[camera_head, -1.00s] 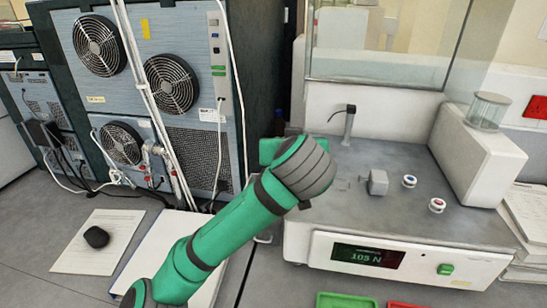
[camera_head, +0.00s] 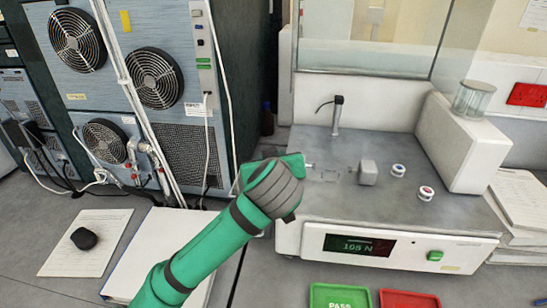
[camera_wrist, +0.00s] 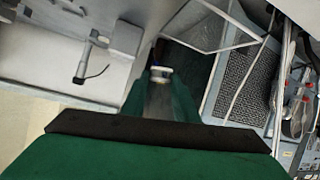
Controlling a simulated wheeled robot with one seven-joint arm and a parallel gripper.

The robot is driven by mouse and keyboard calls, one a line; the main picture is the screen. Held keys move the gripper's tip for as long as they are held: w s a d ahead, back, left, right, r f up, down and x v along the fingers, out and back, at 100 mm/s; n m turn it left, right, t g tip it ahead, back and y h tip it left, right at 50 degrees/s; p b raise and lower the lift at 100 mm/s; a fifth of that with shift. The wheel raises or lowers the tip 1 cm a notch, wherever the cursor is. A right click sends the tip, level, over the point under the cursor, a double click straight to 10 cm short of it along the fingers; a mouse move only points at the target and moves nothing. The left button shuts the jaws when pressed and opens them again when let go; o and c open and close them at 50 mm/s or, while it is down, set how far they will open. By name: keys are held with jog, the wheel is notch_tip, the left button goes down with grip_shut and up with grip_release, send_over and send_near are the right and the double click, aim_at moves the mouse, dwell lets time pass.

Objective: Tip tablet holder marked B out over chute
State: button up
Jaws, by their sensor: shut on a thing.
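My gripper (camera_wrist: 160,98) is shut on a small cylindrical holder with a pale rim (camera_wrist: 160,74), held between the green fingers in the wrist view. No letter on it can be read, and its contents do not show. In the head view my wrist hides the holder and most of the fingers; my gripper end (camera_head: 277,180) is just left of the grey-decked tester (camera_head: 310,215). Two small white round pieces, one with blue (camera_head: 398,170) and one with red (camera_head: 426,192), stand on the deck. I cannot make out which part is the chute.
A clear jar (camera_head: 474,100) stands on the white housing at right. A green PASS tray (camera_head: 340,297) and a red tray (camera_head: 408,300) lie in front. Fan cabinets (camera_head: 150,80) are at left.

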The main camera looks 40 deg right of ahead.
jog(key=w+a+f+n+g+h, duration=0.2)
jog(key=n+h, duration=0.3)
jog(key=n, duration=0.5)
jog(key=w+a+f+n+g+h, duration=0.1)
jog(key=w+f+n+g+h, duration=0.1)
jog(key=n+h, duration=0.3)
jog(key=n, duration=0.4)
jog(key=shift+w+a+f+n+g+h, duration=0.15)
jog(key=shift+a+f+n+g+h, duration=0.15)
jog(key=shift+a+f+n+h, duration=0.1)
jog(key=shift+r, duration=0.1)
dwell(0.9)
